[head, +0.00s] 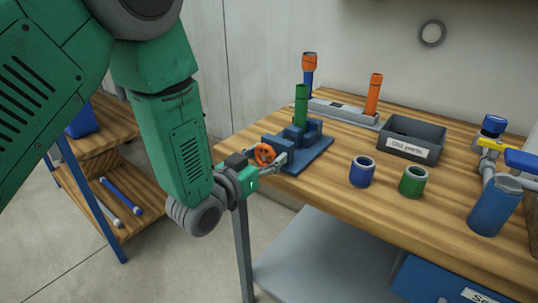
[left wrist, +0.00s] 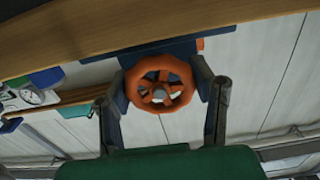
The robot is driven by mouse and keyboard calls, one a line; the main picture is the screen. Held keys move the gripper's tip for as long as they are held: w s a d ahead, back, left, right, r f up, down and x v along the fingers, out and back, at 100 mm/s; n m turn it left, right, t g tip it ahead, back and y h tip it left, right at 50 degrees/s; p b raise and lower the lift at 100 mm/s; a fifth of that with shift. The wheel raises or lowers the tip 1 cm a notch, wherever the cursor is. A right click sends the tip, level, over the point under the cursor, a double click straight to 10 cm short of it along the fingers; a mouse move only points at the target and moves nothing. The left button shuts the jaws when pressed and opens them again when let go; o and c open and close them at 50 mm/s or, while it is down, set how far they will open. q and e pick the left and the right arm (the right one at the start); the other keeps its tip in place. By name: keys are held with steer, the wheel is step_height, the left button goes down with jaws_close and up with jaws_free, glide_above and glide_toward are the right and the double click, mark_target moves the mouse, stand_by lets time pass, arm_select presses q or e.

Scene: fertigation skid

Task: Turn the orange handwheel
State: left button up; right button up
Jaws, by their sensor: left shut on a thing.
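The orange handwheel (head: 264,154) sits on the front of a blue fixture (head: 303,148) at the table's near left edge. In the left wrist view the handwheel (left wrist: 160,84) is a spoked ring with a grey hub, between the two fingers. My left gripper (head: 272,165) is at the handwheel, its fingers on either side of the fixture and wheel, shut on it. In the left wrist view the gripper (left wrist: 163,95) shows both dark fingers, left and right of the rim. Exact contact at the fingertips is hard to see. My right gripper is not in view.
A green tube (head: 301,106) stands upright in the fixture. A wooden shelf (head: 110,158) is at left.

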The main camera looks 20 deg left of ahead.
arm_select(q)
steer(key=m, duration=0.2)
steer(key=shift+s+f+m, duration=0.1)
steer(key=shift+m, duration=0.3)
steer(key=o, duration=1.2)
steer(key=v, duration=1.2)
